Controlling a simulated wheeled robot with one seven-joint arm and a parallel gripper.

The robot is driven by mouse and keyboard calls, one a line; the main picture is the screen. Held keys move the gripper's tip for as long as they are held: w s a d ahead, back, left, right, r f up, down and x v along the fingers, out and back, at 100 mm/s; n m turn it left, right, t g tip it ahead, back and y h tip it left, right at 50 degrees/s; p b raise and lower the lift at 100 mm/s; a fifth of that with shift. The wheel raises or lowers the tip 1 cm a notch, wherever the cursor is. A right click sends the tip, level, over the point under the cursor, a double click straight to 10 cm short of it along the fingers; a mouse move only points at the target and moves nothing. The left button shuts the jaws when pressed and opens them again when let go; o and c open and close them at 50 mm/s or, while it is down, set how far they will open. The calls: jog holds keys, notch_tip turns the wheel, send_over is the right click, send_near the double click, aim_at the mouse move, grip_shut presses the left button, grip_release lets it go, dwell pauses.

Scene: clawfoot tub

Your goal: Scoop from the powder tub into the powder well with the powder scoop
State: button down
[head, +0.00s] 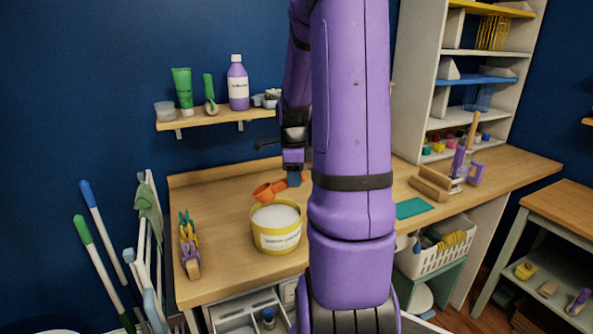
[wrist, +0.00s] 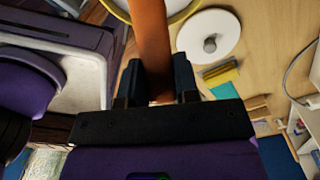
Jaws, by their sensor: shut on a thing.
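The powder tub (head: 278,241) is a round yellow-rimmed container with a pale label, full of white powder, open on the wooden worktop. Part of its yellow rim (wrist: 190,12) shows at the top of the wrist view. The orange powder scoop (head: 265,192) appears just above the tub's far rim in the head view; whether its bowl holds powder I cannot tell. My gripper (head: 294,178) is shut on the scoop's handle, which also shows between the dark fingers in the wrist view (wrist: 152,45). I cannot make out the powder well.
A round white lid with a grey knob (wrist: 226,27) lies beside the tub. A green mat (head: 411,208) and wooden holder (head: 430,186) are right of my arm. A wall shelf (head: 220,118) holds bottles. My arm hides the worktop's middle.

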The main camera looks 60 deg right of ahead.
jog(key=shift+w+a+f+g+h, duration=0.15)
jog(key=shift+f+g, duration=0.1)
jog(key=shift+f, duration=0.25)
jog(key=shift+w+f+g+h, duration=0.15)
jog(key=shift+f+g, duration=0.1)
jog(key=shift+f, duration=0.25)
jog(key=shift+s+f, duration=0.15)
jog(key=shift+f, duration=3.4)
jog(key=shift+f, duration=0.3)
jog(key=shift+r, duration=0.1)
